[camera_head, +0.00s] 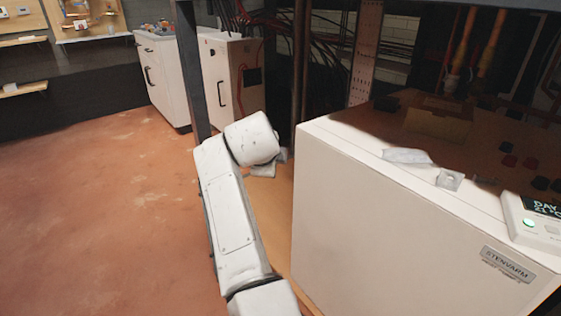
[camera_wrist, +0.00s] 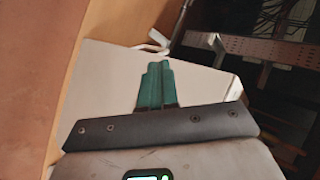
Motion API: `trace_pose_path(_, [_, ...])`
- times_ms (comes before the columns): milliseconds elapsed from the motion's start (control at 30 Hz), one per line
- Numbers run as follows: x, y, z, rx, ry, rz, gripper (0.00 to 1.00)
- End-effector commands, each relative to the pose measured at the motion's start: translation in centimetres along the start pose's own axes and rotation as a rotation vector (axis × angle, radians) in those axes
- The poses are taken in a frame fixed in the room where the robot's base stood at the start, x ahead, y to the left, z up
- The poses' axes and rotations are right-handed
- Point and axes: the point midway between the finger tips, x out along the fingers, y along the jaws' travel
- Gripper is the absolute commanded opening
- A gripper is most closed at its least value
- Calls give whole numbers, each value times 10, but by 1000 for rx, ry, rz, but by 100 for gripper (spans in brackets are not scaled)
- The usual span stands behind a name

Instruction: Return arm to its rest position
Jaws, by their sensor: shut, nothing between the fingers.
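My arm (camera_head: 230,215) shows in the head view, reaching up from the bottom edge and bending at a rounded joint left of the white heat pump cabinet. In the wrist view my gripper (camera_wrist: 156,84) shows its teal fingers pressed together, shut and empty. Behind the fingers is a pale white panel; I cannot tell how far the fingertips are from it. The gripper's fingers are not clearly visible in the head view.
The white heat pump cabinet (camera_head: 390,225) stands close on the right, with a small display unit (camera_head: 535,222) and loose parts on top. A dark post (camera_head: 193,75) rises behind the arm. White cabinets (camera_head: 162,75) stand at the back. Open reddish floor (camera_head: 90,220) lies left.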

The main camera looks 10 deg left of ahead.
Motion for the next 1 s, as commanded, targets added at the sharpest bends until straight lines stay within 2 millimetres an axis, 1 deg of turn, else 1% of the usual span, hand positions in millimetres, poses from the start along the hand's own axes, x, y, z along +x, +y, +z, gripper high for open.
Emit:
trace_pose_path(33, [-8, -2, 4, 0, -1, 0, 0])
trace_pose_path(100, [-14, -3, 8, 0, -1, 0, 0])
trace_pose_path(233, [-20, -3, 12, 0, 0, 2, 0])
trace_pose_path(267, [-19, -2, 10, -2, 2, 4, 0])
trace_pose_path(367, [-7, 14, -12, -38, 23, 24, 0])
trace_pose_path(467, [13, 45, -52, -112, 53, 65, 0])
trace_pose_path(500, [20, 62, -72, -153, 66, 88, 0])
trace_pose_path(567, [30, 88, -104, -216, 81, 124, 0])
trace_pose_path(600, [35, 106, -124, -260, 89, 149, 0])
trace_pose_path(667, [41, 134, -154, -325, 97, 188, 0])
trace_pose_path(700, [42, 153, -173, -367, 98, 213, 0])
trace_pose_path(767, [43, 181, -200, -430, 98, 251, 0])
trace_pose_path(800, [42, 199, -217, -470, 95, 278, 0])
trace_pose_path(867, [40, 226, -240, -528, 87, 313, 0])
trace_pose_path(900, [36, 244, -254, -567, 80, 337, 0])
trace_pose_path(967, [30, 271, -275, -623, 65, 373, 0])
trace_pose_path(1000, [25, 289, -288, -661, 54, 395, 0])
